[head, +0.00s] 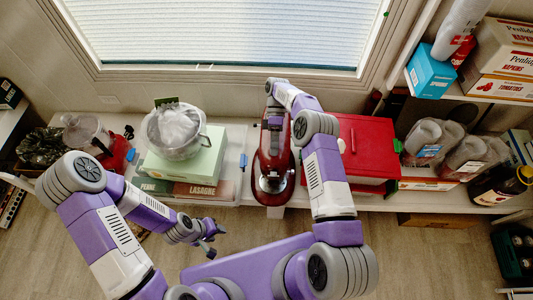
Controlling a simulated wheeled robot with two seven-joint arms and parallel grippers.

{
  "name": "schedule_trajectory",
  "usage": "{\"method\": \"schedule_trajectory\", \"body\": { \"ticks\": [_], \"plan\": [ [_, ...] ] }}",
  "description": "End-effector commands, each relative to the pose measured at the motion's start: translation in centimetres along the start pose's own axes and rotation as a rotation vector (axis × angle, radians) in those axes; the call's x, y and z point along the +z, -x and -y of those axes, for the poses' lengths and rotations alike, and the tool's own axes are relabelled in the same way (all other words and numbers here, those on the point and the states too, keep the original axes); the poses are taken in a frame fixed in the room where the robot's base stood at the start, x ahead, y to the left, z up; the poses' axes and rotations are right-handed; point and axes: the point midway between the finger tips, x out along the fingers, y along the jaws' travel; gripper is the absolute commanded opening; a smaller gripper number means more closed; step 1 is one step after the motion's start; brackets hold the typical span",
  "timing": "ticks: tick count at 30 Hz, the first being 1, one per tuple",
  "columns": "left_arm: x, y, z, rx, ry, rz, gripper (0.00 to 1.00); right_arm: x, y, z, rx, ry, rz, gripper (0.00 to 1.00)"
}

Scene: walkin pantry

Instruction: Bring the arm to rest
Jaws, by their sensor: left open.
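My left gripper (214,238) is open and empty. It hangs in front of the shelf's front edge, over the wooden floor, below the box marked LASAGNE. My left arm is bent at the elbow on the left side of the head view. My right arm reaches up and forward over the shelf. My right gripper (274,138) is above a red stand mixer (265,165), in front of the window. Its fingers are too small and overlapped to tell whether they are open, and I cannot tell whether it touches the mixer.
A red cabinet-like box (367,150) stands right of the mixer. Jars, a dark bottle (497,188) and napkin boxes (500,50) fill the right side. The floor by the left gripper is clear.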

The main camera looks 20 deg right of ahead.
Motion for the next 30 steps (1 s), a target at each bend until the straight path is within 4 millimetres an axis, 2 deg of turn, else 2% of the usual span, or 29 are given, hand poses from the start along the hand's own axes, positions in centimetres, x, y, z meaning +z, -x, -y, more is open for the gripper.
{"method": "schedule_trajectory", "body": {
  "ticks": [5,20,30],
  "plan": [
    [0.0,0.0,0.0,0.000,0.000,0.000,0.43,0.9,0.7,0.3,-0.002,-0.009,-0.012,0.30],
    [0.0,0.2,-0.1,0.000,0.000,0.000,0.43,0.8,0.8,0.5,-0.001,-0.008,-0.010,0.30],
    [0.2,5.7,-2.1,0.000,0.000,0.000,0.43,0.8,4.1,5.3,-0.001,-0.008,-0.010,0.30]
  ]
}}
